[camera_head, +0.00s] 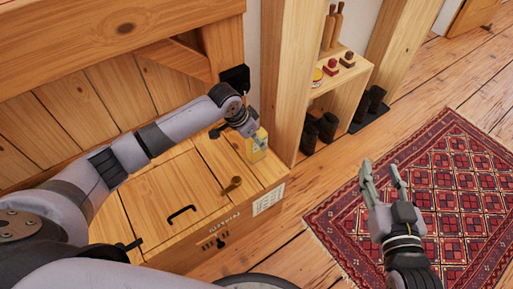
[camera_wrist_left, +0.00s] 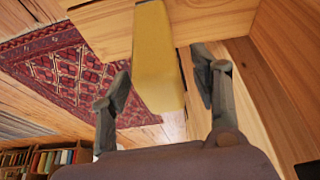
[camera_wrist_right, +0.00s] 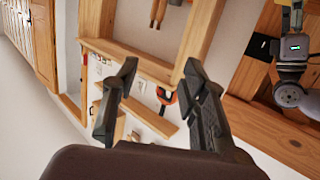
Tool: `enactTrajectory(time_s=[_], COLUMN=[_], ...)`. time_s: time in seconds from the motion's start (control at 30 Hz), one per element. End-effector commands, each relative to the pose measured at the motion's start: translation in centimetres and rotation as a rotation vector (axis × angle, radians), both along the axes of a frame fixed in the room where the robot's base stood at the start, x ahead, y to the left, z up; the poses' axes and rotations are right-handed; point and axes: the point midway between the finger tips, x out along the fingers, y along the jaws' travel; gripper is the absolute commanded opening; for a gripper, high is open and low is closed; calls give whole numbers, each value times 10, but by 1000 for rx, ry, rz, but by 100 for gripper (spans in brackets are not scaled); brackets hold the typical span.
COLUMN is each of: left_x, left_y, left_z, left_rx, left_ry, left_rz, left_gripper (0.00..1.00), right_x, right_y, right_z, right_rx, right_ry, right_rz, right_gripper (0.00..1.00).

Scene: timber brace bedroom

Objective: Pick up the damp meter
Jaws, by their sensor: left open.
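The damp meter looks to be the yellow block-shaped thing (camera_head: 257,146) standing on the right end of the wooden chest's top. My left gripper (camera_head: 253,138) is right at it and partly covers it in the head view. In the left wrist view the yellow damp meter (camera_wrist_left: 157,60) lies between the two spread fingers of my left gripper (camera_wrist_left: 161,68), with a gap on each side. My right gripper (camera_head: 381,168) is open and empty above the rug; it also shows open in the right wrist view (camera_wrist_right: 158,68).
The wooden chest (camera_head: 155,200) has a black handle (camera_head: 181,213) and a small brown peg-like thing (camera_head: 232,185) on top. A timber post (camera_head: 290,80) stands close behind the meter. A shelf (camera_head: 345,75) with small items and dark boots (camera_head: 322,130) is beyond. The red rug (camera_head: 440,200) lies right.

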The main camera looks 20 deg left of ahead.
Motion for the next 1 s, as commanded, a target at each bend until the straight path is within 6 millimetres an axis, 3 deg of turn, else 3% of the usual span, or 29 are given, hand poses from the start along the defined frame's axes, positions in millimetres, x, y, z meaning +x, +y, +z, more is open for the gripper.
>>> enactTrajectory(time_s=[0.23, 0.57, 1.0], left_x=[5, 6, 6], left_y=[-4, -5, -4], left_z=[-18, -19, -19], left_rx=[1, 1, 1], left_ry=[-1, -1, -1], left_rz=[-1, -1, -1], left_gripper=[57, 57, 27], right_x=[5, 5, 5], right_y=[7, 8, 8], right_z=[36, 43, 43], right_rx=[50, 58, 57], right_ry=[-194, -226, -224], right_rz=[13, 15, 15], right_gripper=[40, 40, 40])
